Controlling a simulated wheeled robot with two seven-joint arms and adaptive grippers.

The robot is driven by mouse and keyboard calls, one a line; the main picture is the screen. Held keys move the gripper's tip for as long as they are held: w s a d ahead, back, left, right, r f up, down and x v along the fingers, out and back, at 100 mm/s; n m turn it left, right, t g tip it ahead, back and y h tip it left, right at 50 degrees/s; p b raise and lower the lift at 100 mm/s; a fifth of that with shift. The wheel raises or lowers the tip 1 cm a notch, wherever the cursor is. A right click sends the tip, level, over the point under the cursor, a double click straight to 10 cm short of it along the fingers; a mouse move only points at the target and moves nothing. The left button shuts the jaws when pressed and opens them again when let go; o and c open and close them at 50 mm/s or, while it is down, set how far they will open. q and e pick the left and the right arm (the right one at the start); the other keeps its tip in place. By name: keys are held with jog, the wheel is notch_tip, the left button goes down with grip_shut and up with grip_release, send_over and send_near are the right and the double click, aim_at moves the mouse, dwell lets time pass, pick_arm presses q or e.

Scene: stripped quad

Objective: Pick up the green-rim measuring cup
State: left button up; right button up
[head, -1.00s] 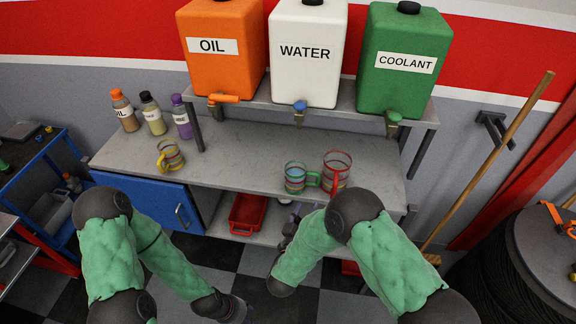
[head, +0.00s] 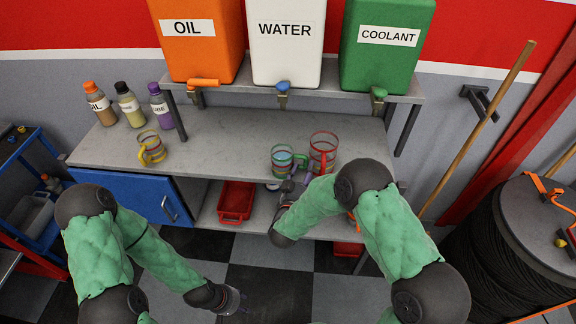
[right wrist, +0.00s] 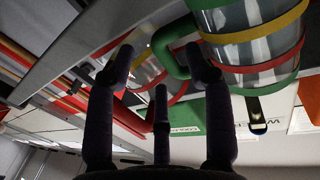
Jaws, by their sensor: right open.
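The green-rim measuring cup (head: 281,157) stands on the grey workbench near its front edge, with its green handle on the right. It fills the upper right of the right wrist view (right wrist: 262,72), upside down, with red and yellow bands. My right gripper (head: 289,188) is just in front of the cup, partly hidden by my arm. In the right wrist view its fingers (right wrist: 160,70) are spread apart, with the green handle close to the fingertips; I cannot tell whether they touch. My left gripper (head: 228,299) hangs low over the floor, away from the bench; its fingers are unclear.
A red-rim cup (head: 323,147) stands just right of the green-rim cup. A yellow-handled cup (head: 153,146) and several bottles stand at the bench's left. A shelf with oil (head: 205,55), water (head: 288,58) and coolant (head: 387,62) tanks is above. A red bin (head: 236,200) sits below.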

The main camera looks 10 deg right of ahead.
jog(key=shift+x, duration=0.8)
grip_shut()
jog(key=shift+r, duration=0.2)
